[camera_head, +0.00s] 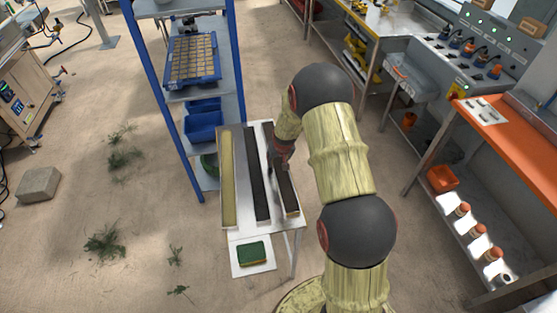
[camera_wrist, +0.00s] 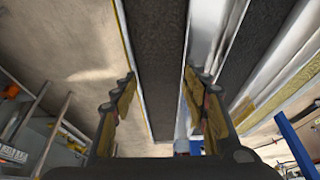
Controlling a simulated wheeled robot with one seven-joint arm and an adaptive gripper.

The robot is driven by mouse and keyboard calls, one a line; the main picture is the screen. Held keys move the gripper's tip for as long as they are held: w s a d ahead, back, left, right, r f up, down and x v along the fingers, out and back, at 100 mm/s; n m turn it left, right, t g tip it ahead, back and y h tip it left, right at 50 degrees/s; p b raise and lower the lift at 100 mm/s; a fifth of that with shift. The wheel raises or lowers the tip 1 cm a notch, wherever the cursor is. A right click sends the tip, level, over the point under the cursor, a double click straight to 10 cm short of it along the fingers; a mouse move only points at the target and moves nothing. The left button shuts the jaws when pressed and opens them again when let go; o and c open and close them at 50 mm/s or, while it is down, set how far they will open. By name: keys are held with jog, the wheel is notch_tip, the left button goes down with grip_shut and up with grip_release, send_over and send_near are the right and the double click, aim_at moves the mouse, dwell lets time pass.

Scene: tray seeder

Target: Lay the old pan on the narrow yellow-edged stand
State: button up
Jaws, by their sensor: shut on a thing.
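A long, narrow dark-filled pan (camera_head: 288,195) is at the right side of the white-topped table (camera_head: 241,214). My gripper (camera_head: 283,160) is at its far part, partly hidden by my arm. In the wrist view, my fingers (camera_wrist: 162,85) stand on both sides of this pan (camera_wrist: 157,45) and are shut on it. Whether it rests on the surface or hangs just above cannot be told. A thin yellow edge (camera_wrist: 122,28) runs along its left side in the wrist view. I cannot tell clearly which surface is the narrow yellow-edged stand.
A second dark pan (camera_head: 257,180) and a yellowish strip (camera_head: 228,180) lie parallel to the left. A green sponge (camera_head: 251,253) lies on a white surface in front. A blue-framed shelf (camera_head: 177,130) stands behind left; an orange bench (camera_head: 513,145) is at right. Open floor lies left.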

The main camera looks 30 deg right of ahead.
jog(key=shift+f, duration=0.15)
dwell(0.3)
jog(key=o, duration=1.2)
jog(key=shift+f, duration=0.1)
jog(key=v, duration=1.2)
jog(key=shift+s, duration=0.1)
